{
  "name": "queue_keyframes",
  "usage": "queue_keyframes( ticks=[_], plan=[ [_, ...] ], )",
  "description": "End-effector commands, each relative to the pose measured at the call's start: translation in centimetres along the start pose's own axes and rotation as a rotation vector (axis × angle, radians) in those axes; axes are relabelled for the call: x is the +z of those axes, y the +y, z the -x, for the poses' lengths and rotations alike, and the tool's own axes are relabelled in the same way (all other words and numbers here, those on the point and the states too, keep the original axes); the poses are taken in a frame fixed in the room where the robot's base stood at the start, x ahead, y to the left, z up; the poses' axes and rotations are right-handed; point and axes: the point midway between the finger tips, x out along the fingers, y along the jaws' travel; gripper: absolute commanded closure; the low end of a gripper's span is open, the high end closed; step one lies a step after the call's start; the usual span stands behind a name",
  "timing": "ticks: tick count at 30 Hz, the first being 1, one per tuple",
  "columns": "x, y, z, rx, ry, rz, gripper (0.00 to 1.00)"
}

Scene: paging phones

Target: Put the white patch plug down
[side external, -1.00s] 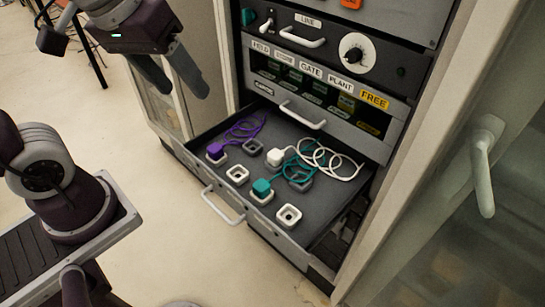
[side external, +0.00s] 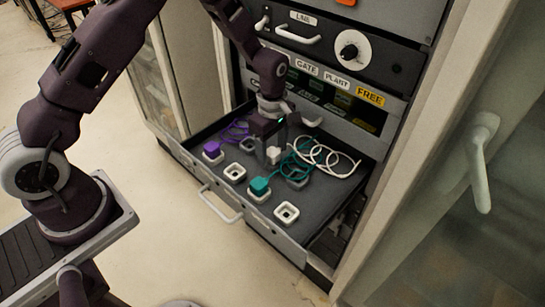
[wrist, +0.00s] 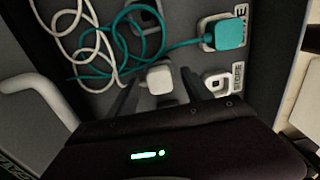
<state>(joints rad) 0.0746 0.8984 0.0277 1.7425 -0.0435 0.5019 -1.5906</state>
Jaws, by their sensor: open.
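The white patch plug (side external: 274,153) is in the open drawer with its coiled white cord. It also shows in the wrist view (wrist: 160,80), between the two fingers of my gripper (wrist: 160,88). In the side view my gripper (side external: 271,148) points down into the drawer around the plug. The fingers stand apart on either side of it. I cannot tell if either touches the plug. What lies under the plug is hidden.
A teal plug (side external: 259,186) sits in a socket nearer the drawer front, its cord running by the white one. A purple plug (side external: 212,149) sits at the left. An empty white socket (side external: 286,212) is at the front right. The drawer handle (side external: 221,206) sticks out.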

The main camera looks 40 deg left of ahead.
Motion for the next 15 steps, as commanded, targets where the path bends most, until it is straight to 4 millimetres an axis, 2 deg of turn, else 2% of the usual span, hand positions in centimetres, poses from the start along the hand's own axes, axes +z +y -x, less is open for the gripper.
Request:
queue_keyframes(
  ticks=[7, 8, 15],
  plan=[
    [0.03, 0.01, -0.43, 0.001, -0.001, -0.001, 0.42],
    [0.03, 0.01, -0.42, 0.001, -0.001, -0.001, 0.46],
    [0.03, 0.00, -0.39, 0.001, -0.001, -0.001, 0.93]
  ],
)
